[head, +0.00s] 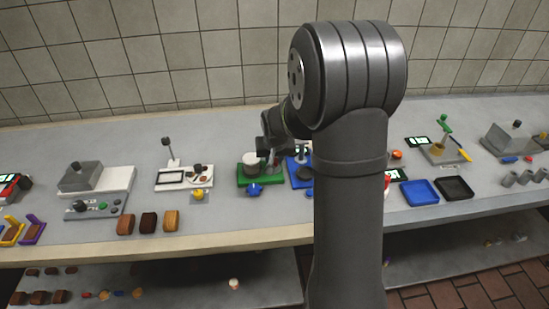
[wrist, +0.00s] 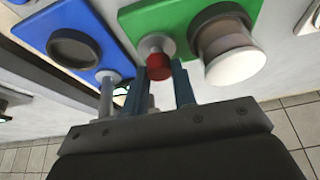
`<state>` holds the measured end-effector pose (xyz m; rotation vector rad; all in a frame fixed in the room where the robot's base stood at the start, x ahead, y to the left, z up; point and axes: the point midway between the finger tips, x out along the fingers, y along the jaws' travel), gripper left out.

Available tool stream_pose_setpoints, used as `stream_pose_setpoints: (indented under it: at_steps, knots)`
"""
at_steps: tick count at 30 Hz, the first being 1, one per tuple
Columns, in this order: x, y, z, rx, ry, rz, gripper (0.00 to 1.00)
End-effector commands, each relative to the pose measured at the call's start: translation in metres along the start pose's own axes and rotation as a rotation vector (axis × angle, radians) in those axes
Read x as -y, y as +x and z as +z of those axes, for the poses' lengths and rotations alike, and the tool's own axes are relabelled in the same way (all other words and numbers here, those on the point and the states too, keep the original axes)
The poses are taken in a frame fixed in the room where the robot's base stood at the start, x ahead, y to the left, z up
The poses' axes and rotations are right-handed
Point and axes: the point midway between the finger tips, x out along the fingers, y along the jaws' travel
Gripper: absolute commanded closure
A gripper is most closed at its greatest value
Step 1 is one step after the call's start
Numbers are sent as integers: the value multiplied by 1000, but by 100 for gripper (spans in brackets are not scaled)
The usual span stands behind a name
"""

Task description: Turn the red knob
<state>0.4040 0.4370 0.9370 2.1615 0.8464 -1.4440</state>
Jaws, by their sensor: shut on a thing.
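The red knob (wrist: 158,76) shows in the wrist view, at the end of a short grey stem on the green base (wrist: 165,22). My gripper (wrist: 160,88) is shut on the red knob, with one blue-grey finger on each side of it. In the head view, the green base (head: 247,182) sits on the counter left of my arm, and my gripper (head: 276,150) is over its right part. There the knob is largely hidden by my gripper.
A white round cup-like part (wrist: 232,55) stands on the green base close to the knob. A blue base (wrist: 45,28) with a dark ring and grey post stands beside it. Brown blocks (head: 148,222) lie at the counter's front edge. My arm hides part of the counter.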

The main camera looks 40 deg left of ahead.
Motion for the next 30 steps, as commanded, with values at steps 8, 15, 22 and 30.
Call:
stream_pose_setpoints:
  at_steps: [8, 15, 22, 30]
  knots:
    - [2, 0, 0, 0, 204, 87, 98]
    - [4, 0, -1, -1, 413, 174, 98]
    - [5, 0, -2, -1, 616, 257, 98]
    - [6, 1, -3, -1, 854, 355, 98]
